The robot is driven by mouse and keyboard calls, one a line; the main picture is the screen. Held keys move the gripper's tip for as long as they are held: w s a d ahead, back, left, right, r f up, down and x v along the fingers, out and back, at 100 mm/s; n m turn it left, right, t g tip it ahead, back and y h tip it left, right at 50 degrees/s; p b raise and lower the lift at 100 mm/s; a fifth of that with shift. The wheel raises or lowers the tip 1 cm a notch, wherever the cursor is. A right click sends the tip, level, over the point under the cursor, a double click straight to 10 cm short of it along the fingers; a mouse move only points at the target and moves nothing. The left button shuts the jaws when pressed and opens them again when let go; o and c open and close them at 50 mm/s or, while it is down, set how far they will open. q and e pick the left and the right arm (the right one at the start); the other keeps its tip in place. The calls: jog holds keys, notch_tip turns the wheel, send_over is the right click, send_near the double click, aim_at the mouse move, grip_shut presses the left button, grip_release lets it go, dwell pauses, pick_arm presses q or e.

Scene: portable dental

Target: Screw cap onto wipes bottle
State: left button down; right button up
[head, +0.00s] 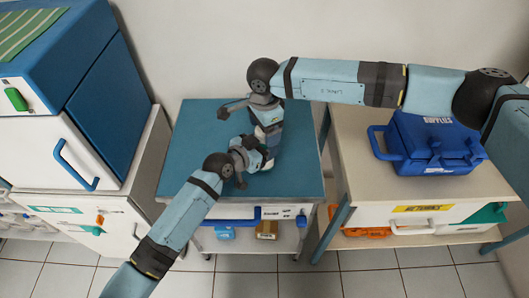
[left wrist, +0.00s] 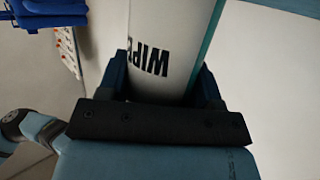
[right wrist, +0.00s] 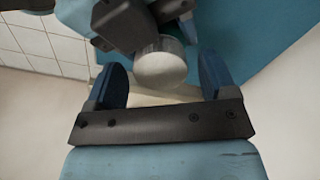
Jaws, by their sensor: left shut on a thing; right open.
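The wipes bottle (left wrist: 170,25) is a white cylinder with dark "WIPE" lettering, between the fingers of my left gripper (left wrist: 163,82) in the left wrist view. My left gripper is shut on it. In the head view both grippers meet over the teal table top, and the bottle is mostly hidden. My right gripper (right wrist: 161,78) is open, with its blue fingers on either side of a round whitish top (right wrist: 160,68) and a visible gap to the right finger. I cannot tell whether this round top is the cap or the bare bottle end.
The teal-topped table (head: 200,140) is otherwise largely clear. A blue supplies case (head: 435,145) stands on the beige cabinet (head: 350,150) at right. A blue and white cooler-like box (head: 70,130) stands at left. A shelf under the table holds small boxes.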

jog(key=shift+r, duration=2)
jog(key=shift+c, duration=0.4)
jog(key=shift+r+n, duration=1.7)
jog(key=shift+r, duration=0.05)
jog(key=shift+f, duration=0.1)
jog(key=shift+f, duration=3.95)
